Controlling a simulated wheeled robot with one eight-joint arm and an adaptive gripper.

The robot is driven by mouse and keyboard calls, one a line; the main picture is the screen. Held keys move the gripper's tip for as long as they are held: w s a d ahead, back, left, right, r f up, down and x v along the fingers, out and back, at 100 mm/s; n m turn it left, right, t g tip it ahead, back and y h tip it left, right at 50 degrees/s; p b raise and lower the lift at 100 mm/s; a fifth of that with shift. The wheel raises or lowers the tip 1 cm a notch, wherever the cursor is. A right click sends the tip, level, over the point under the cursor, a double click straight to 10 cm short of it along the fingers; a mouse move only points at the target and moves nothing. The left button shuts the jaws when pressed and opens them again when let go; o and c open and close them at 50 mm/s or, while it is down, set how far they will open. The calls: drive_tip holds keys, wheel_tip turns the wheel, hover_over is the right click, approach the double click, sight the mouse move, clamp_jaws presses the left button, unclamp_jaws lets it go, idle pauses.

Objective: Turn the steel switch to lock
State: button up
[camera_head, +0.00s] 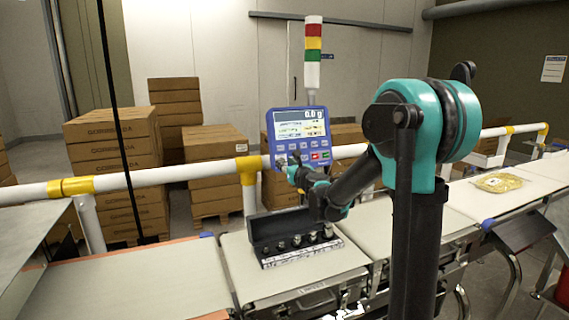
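The blue control panel (299,134) stands upright behind the belt, with a lit screen reading about 0.0 g and rows of buttons. My gripper (287,164) is at the lower left of the panel's face, seen from behind and small. Its fingers point toward the panel, but I cannot tell whether they touch it or are open or shut. I cannot make out the steel switch. The part of the panel behind my gripper and wrist is hidden.
An open black case of weights (290,243) lies on the weighing belt (245,270) below my forearm. A white rail (220,172) with yellow joints runs behind the belt. A red, yellow and green light tower (313,45) rises above the panel. A yellowish bag (497,183) lies on the right belt.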

drive_tip(key=shift+w+a, duration=0.25)
drive_tip(key=shift+w, duration=0.35)
drive_tip(key=shift+c, duration=0.6)
clamp_jaws()
